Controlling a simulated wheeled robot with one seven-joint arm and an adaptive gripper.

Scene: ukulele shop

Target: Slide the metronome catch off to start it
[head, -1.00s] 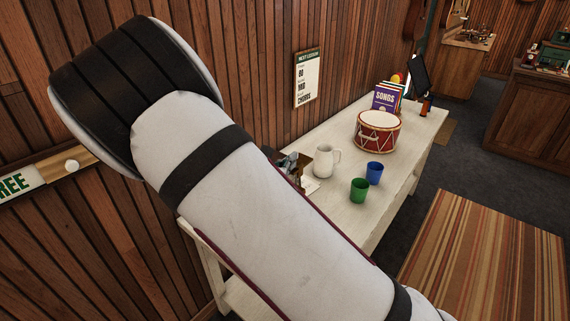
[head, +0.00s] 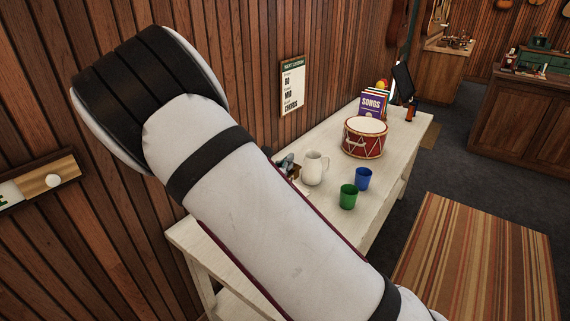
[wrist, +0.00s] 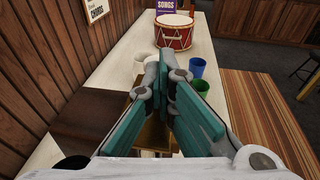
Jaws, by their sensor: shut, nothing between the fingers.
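My gripper (wrist: 163,66) is shut and empty, its teal fingers together over the white table (wrist: 122,64). In the head view the gripper (head: 287,163) is mostly hidden behind my arm, near the white jug. A tan wooden thing (wrist: 155,136) shows beneath the fingers in the wrist view. It may be part of the metronome, but the fingers cover most of it. A dark brown block-like thing (wrist: 88,122) lies left of the fingers; I cannot tell what it is. No catch can be made out.
The white jug (head: 314,168), green cup (head: 348,196) and blue cup (head: 362,179) stand close together on the table. A red drum (head: 364,140) and songbooks (head: 372,105) are farther back. The plank wall (head: 250,60) borders the table's left. Striped rug (head: 475,250) lies at right.

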